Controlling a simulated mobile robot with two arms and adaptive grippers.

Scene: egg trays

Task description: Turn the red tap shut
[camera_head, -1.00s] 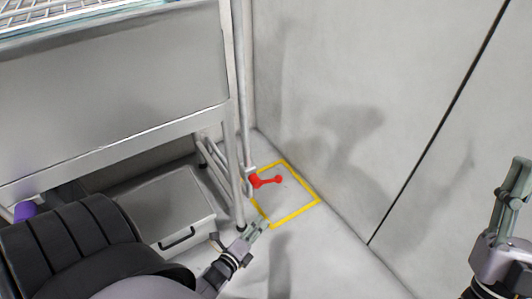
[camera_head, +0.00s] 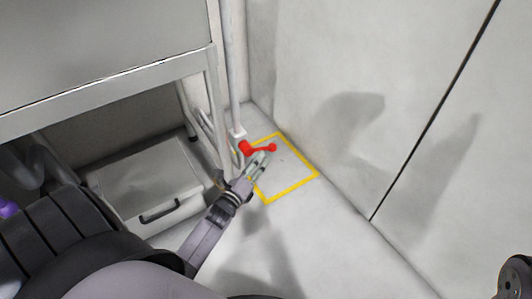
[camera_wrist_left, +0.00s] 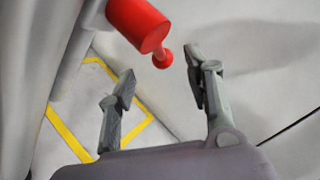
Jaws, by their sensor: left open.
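The red tap (camera_head: 258,148) sits low on a pipe in the corner, with its lever pointing right to a round knob. In the left wrist view the red tap (camera_wrist_left: 140,24) is large at the top, its knob near the gap between the fingers. My left gripper (camera_head: 262,158) is just in front of the lever, partly overlapping it. In the wrist view my left gripper (camera_wrist_left: 163,85) is open, with nothing clearly between its fingers. I cannot tell whether a finger touches the lever.
A yellow square (camera_head: 291,191) marks the floor under the tap. A vertical pipe (camera_head: 231,70) and the metal table's leg (camera_head: 214,110) stand close on the left. A grey box with a handle (camera_head: 150,180) is under the table. The wall (camera_head: 360,80) is behind; floor at right is clear.

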